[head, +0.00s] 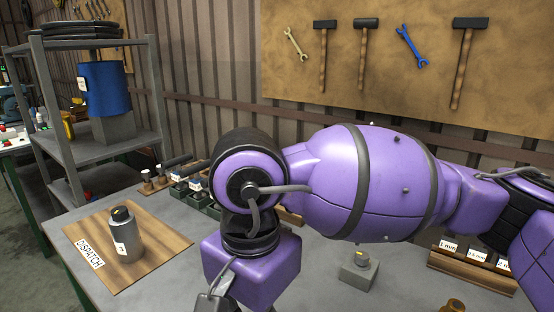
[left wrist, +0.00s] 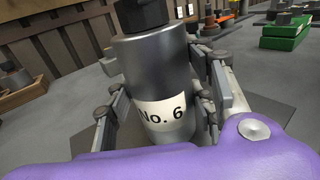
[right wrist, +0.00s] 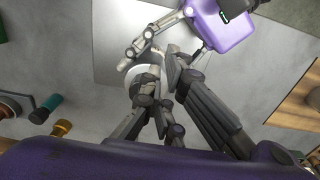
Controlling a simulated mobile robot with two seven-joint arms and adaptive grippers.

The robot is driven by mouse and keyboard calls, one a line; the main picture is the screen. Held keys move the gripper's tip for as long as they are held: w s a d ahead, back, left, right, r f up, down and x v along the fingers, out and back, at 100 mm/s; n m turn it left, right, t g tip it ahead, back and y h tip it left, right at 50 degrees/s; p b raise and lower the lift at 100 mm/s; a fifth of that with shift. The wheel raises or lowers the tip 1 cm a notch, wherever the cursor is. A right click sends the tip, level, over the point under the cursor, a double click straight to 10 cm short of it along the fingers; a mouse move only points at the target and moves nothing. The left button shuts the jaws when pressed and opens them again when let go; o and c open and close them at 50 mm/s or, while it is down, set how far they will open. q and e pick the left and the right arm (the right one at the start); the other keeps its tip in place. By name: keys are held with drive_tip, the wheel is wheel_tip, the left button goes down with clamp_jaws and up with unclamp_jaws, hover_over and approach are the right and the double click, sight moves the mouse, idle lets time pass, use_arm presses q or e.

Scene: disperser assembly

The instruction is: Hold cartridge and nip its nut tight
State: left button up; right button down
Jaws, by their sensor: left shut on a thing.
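The grey cartridge (left wrist: 157,75) with a white "No. 6" label stands upright in the left wrist view, with a dark nut (left wrist: 140,14) on its top. My left gripper (left wrist: 162,108) is shut on the cartridge's body, one finger on each side. In the right wrist view the cartridge's pale round edge (right wrist: 158,72) shows partly, behind my right gripper (right wrist: 163,78). The right fingertips are apart, close over the cartridge; the nut is hidden there. In the head view my right arm crosses the middle and hides the cartridge and left gripper.
Another grey cartridge (head: 124,238) stands on the wooden DISPATCH board (head: 160,238) at left. A small grey block (head: 359,271) and a labelled wooden rack (head: 470,271) are at right. A brass-coloured part (right wrist: 62,127) and a green-capped part (right wrist: 46,107) lie left in the right wrist view.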

drive_tip(key=shift+a, duration=0.1)
wheel_tip(320, 180, up, 6)
drive_tip(key=shift+s+a, duration=0.15)
drive_tip(key=shift+a, duration=0.1)
idle(0.5)
